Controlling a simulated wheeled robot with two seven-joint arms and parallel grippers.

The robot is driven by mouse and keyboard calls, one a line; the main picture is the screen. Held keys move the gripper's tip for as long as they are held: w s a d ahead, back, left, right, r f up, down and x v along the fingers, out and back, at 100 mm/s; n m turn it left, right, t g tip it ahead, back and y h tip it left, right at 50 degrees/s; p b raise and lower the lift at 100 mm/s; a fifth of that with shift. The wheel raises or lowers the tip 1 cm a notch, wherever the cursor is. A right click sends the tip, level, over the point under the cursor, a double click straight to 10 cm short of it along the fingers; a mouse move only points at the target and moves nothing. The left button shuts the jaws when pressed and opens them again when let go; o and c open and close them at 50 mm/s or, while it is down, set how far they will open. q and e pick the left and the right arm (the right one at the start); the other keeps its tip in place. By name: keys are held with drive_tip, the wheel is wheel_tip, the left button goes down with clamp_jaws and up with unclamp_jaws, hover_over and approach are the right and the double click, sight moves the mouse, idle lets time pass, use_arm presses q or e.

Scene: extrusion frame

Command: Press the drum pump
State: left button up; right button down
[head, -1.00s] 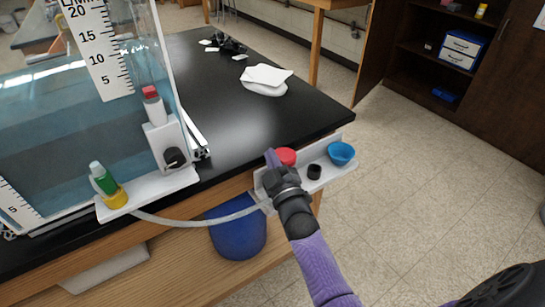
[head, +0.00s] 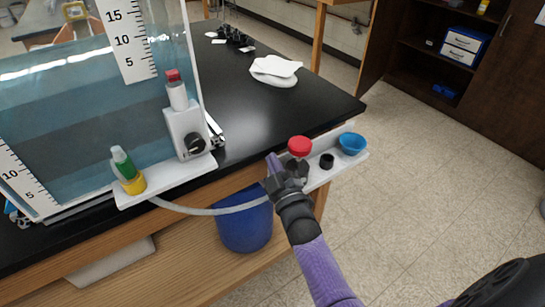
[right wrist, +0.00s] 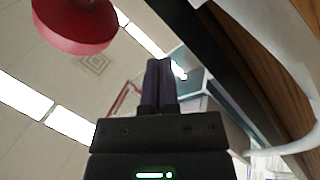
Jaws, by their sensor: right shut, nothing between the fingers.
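The round red pump knob (head: 299,146) is at the white ledge on the table's right front side, above the blue drum (head: 246,228). It also shows large in the right wrist view (right wrist: 75,25), at upper left. My right gripper (head: 274,166) is shut and empty, just left of the knob and apart from it. Its closed fingertips show in the right wrist view (right wrist: 160,65), pointing up past the knob. A pale hose (head: 212,211) runs from the tank side to behind my gripper. My left gripper is not in view.
A blue cup (head: 352,143) and a small black cap (head: 326,160) sit on the white ledge (head: 318,178) right of the knob. The water tank (head: 90,120) with a white bracket stands at left. White cloths (head: 275,68) lie on the black tabletop.

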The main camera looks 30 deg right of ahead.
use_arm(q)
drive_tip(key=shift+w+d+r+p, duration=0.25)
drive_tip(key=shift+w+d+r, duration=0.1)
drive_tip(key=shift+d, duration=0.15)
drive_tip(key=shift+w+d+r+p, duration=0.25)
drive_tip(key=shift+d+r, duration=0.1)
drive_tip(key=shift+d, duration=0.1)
use_arm(e)
drive_tip(key=d+v, duration=0.1)
drive_tip(key=v, duration=0.7)
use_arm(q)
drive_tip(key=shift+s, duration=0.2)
use_arm(e)
drive_tip(key=shift+s, duration=0.1)
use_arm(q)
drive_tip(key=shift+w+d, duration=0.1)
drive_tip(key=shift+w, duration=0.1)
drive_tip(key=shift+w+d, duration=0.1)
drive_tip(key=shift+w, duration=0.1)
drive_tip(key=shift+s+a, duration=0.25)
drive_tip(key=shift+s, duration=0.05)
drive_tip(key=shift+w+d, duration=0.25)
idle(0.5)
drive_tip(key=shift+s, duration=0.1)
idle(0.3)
